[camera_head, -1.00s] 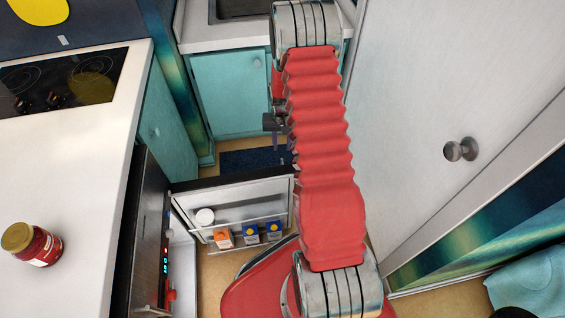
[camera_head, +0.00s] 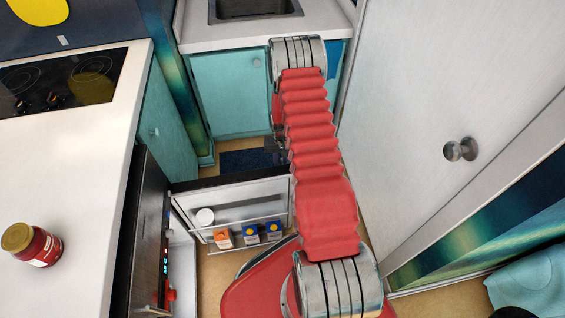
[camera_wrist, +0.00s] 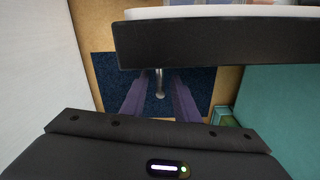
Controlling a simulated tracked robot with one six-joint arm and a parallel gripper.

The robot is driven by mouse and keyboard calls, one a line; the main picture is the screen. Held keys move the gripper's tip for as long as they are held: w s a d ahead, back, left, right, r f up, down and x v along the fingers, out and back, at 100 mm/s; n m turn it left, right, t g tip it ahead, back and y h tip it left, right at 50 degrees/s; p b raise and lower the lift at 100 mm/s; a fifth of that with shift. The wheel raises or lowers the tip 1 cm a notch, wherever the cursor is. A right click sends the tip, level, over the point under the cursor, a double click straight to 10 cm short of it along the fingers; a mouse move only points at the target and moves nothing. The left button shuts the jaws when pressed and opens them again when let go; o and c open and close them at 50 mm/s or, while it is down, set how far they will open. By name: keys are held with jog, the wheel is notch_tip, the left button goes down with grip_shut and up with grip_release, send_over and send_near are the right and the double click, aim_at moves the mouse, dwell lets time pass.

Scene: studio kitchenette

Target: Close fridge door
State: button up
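The fridge door (camera_head: 250,191) stands wide open in the head view, its inner shelf facing me. In the wrist view the door's dark top edge (camera_wrist: 210,40) crosses the upper part. A metal handle (camera_wrist: 159,84) sticks out from its outer side. My gripper (camera_wrist: 157,80) is open, its two purple fingers apart, with the handle between them in the picture; I cannot tell whether they touch it. In the head view my gripper (camera_head: 275,148) is dim and partly hidden by my arm, just beyond the door's free end.
The fridge body (camera_head: 150,230) stands under the white counter (camera_head: 85,170) at left. The door shelf holds an orange carton (camera_head: 223,238), blue cartons (camera_head: 250,234) and a white container (camera_head: 205,216). A white door with a knob (camera_head: 460,149) bounds the right. A dark mat (camera_head: 245,162) lies behind.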

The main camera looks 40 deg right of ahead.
jog(key=shift+f, duration=0.25)
jog(key=shift+c, duration=0.5)
grip_shut()
jog(key=shift+d, duration=0.15)
